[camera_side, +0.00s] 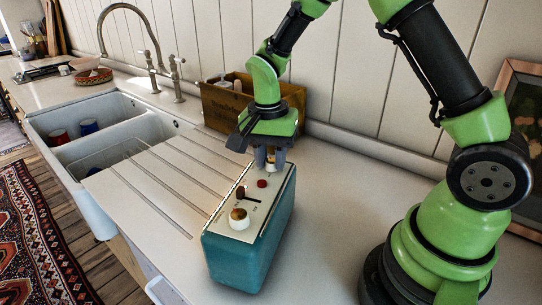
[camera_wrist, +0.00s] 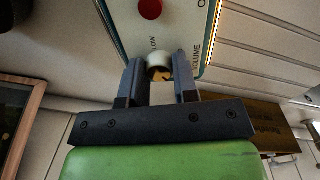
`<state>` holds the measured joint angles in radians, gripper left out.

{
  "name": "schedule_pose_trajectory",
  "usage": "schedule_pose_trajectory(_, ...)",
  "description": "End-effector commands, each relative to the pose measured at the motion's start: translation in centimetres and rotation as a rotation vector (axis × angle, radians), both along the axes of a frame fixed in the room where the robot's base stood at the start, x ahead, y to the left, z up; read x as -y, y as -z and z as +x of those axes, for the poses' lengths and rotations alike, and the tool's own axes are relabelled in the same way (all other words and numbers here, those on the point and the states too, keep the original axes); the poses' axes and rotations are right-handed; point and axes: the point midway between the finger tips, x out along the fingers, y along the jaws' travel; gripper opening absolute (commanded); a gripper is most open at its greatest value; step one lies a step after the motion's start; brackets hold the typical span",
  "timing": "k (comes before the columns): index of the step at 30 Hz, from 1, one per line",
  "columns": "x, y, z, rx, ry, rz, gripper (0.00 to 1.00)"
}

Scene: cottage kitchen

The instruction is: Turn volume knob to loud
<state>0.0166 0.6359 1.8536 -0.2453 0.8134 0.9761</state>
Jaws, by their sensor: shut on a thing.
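A teal box (camera_side: 250,252) with a cream top panel (camera_side: 225,222) stands on the counter in the side view. My gripper (camera_side: 270,158) points down over that end and is shut on the volume knob, one finger on each side. In the wrist view my gripper (camera_wrist: 159,70) hides part of the knob and panel, and I cannot read the knob's setting.
A wooden crate (camera_side: 222,106) stands close behind, by the wall. The sink (camera_side: 75,125) is left; bare counter lies right of the box.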

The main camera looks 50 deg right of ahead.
Motion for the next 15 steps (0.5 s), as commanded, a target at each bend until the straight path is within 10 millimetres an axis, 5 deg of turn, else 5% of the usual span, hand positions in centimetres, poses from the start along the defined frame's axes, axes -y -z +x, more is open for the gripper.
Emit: schedule_pose_trajectory(15,-0.04,0.01,-0.02,-0.002,0.191,0.002,0.04)
